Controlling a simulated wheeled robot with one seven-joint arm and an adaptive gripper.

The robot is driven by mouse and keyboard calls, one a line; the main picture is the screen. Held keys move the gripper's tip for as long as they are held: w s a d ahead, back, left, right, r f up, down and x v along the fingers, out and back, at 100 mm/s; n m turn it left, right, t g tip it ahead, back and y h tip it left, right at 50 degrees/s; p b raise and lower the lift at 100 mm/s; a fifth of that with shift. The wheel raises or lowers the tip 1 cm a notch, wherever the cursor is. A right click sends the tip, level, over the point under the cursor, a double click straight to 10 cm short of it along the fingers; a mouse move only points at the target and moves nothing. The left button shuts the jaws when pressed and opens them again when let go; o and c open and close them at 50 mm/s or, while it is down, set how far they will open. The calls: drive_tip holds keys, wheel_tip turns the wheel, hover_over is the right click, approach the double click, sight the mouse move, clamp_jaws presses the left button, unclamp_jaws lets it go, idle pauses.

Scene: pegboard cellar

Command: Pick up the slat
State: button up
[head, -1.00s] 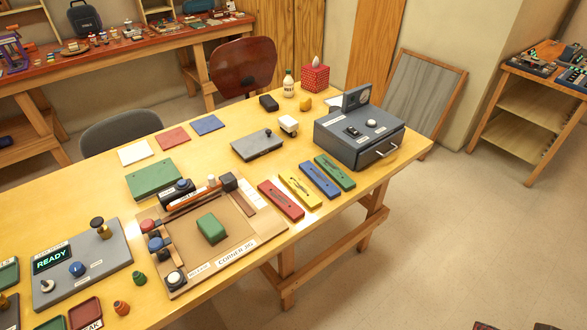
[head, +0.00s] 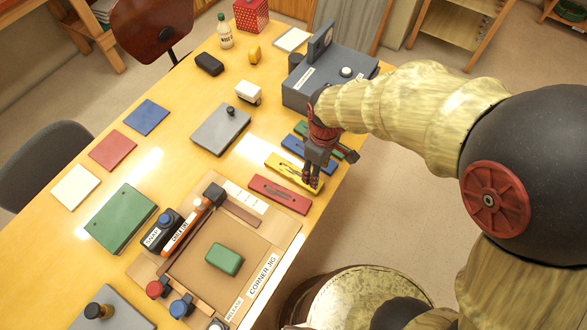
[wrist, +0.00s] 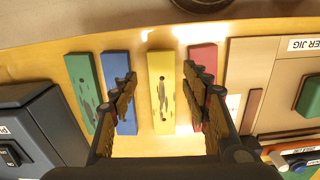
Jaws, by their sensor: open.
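Several flat coloured bars lie side by side on the table: a red bar (head: 280,194), a yellow bar (head: 293,171), a blue bar (head: 318,160) and a green bar (head: 342,152). Narrow brown strips lie at the corner jig, one of them a brown strip (head: 239,212) at its upper edge. I cannot tell which piece is the slat. My gripper (head: 314,184) is over the yellow bar and hides part of it and of the blue bar. In the wrist view my gripper (wrist: 160,98) is open and empty, with the yellow bar (wrist: 162,75) seen between its fingers.
The corner jig (head: 271,260) holds a green block (head: 224,259) and clamps. A grey box (head: 300,91) stands beyond the bars. A grey plate with a knob (head: 215,133) and a green plate (head: 122,218) lie farther left. Floor lies beyond the table's right edge.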

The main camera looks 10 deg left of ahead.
wheel_tip(320, 180, down, 3)
drive_tip(key=shift+a+f+b, duration=0.1)
drive_tip(key=shift+b, duration=0.4)
drive_tip(key=f+b, duration=0.1)
drive_tip(key=f, duration=0.3)
drive_tip(key=shift+s+d+f+b, duration=0.15)
drive_tip(key=shift+d+f+b, duration=0.05)
drive_tip(key=shift+f+b, duration=0.2)
drive_tip(key=shift+r, duration=0.1)
drive_tip(key=c, duration=0.3)
drive_tip(key=c, duration=0.7)
